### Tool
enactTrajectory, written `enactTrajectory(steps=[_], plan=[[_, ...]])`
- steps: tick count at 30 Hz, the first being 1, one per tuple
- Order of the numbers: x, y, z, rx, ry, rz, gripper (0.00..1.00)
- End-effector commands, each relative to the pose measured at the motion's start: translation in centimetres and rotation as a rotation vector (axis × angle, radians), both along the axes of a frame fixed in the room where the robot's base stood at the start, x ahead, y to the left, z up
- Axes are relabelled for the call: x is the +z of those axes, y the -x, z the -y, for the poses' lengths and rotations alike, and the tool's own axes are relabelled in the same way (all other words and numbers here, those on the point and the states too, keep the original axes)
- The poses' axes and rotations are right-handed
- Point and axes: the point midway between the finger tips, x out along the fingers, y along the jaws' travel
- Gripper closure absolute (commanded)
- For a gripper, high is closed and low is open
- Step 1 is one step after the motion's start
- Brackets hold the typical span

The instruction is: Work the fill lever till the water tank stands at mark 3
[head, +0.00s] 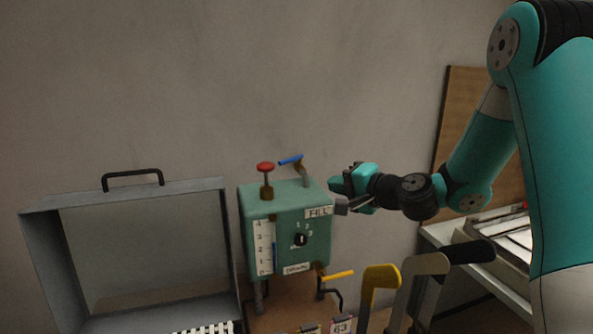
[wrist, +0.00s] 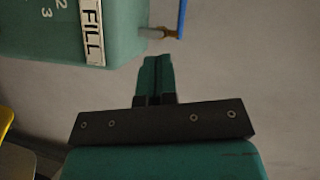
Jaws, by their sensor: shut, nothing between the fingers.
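The green tank box (head: 287,240) stands against the wall, with a white gauge strip (head: 264,247) on its front left. A narrow blue column beside the gauge appears to top out a little above mark 2; the numbers are small. A FILL label (head: 318,212) is at the front's upper right, and it also shows in the wrist view (wrist: 92,32). My gripper (head: 334,187) is shut and empty, right of the box and below the lever, apparently touching neither.
A red knob (head: 265,167) stands on top of the box. An open grey case (head: 38,260) is at left.

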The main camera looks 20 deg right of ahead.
Motion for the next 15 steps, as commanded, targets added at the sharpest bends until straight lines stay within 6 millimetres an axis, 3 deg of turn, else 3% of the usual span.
enactTrajectory(steps=[3, 8, 15], plan=[[0.8, 0.2, 0.7, -0.006, -0.151, -0.015, 1.00], [1.3, -0.4, 0.4, -0.003, -0.205, -0.022, 1.00], [1.1, -4.2, -1.4, 0.002, -0.201, -0.022, 1.00]])
